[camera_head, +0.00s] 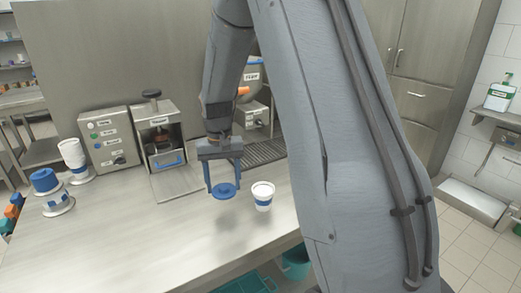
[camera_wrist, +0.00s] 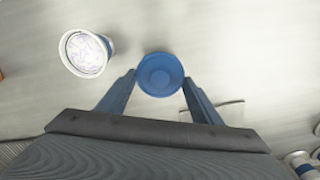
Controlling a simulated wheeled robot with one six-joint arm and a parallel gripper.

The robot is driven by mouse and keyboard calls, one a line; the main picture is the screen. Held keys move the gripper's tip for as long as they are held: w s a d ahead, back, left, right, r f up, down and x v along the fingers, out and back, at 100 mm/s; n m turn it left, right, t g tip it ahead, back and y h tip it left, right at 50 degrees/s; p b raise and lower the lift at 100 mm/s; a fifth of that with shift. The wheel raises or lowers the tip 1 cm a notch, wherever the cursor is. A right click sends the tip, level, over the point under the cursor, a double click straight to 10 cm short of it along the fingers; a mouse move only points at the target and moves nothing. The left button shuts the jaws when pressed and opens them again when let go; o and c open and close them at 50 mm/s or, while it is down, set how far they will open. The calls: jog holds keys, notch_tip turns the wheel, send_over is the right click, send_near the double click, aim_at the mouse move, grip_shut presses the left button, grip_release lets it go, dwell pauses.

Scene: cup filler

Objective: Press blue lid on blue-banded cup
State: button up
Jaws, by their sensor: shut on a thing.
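A round blue lid (camera_head: 224,191) is held between the fingers of my gripper (camera_head: 224,185), above the steel counter. In the wrist view the blue lid (camera_wrist: 160,74) sits between the two blue fingertips of my gripper (camera_wrist: 160,78). A white cup with a blue band (camera_head: 263,196) stands upright on the counter just right of the lid. The same blue-banded cup (camera_wrist: 87,53) shows at the upper left in the wrist view, apart from the lid. Its top has no lid on it and shows a pale, whitish content.
A stack of blue lids (camera_head: 45,181) stands at the counter's left, with a stack of white cups (camera_head: 73,156) behind it. A press-like machine (camera_head: 160,135) and a control box (camera_head: 112,140) stand at the back. The front counter (camera_head: 150,235) is clear.

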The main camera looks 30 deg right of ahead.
notch_tip(320, 180, up, 8)
jog(key=p, duration=0.7)
send_over(263, 188)
jog(key=shift+w+d+f+b, duration=0.1)
jog(key=shift+f+b, duration=0.7)
jog(key=shift+f, duration=0.35)
jog(key=shift+w+f+b, duration=0.1)
jog(key=shift+f+b, duration=0.7)
jog(key=shift+f, duration=0.3)
jog(key=shift+f+b, duration=0.4)
jog(key=shift+f, duration=0.7)
jog(key=shift+s, duration=0.15)
jog(key=shift+f, duration=0.45)
jog(key=o, duration=1)
jog(key=shift+o, duration=0.2)
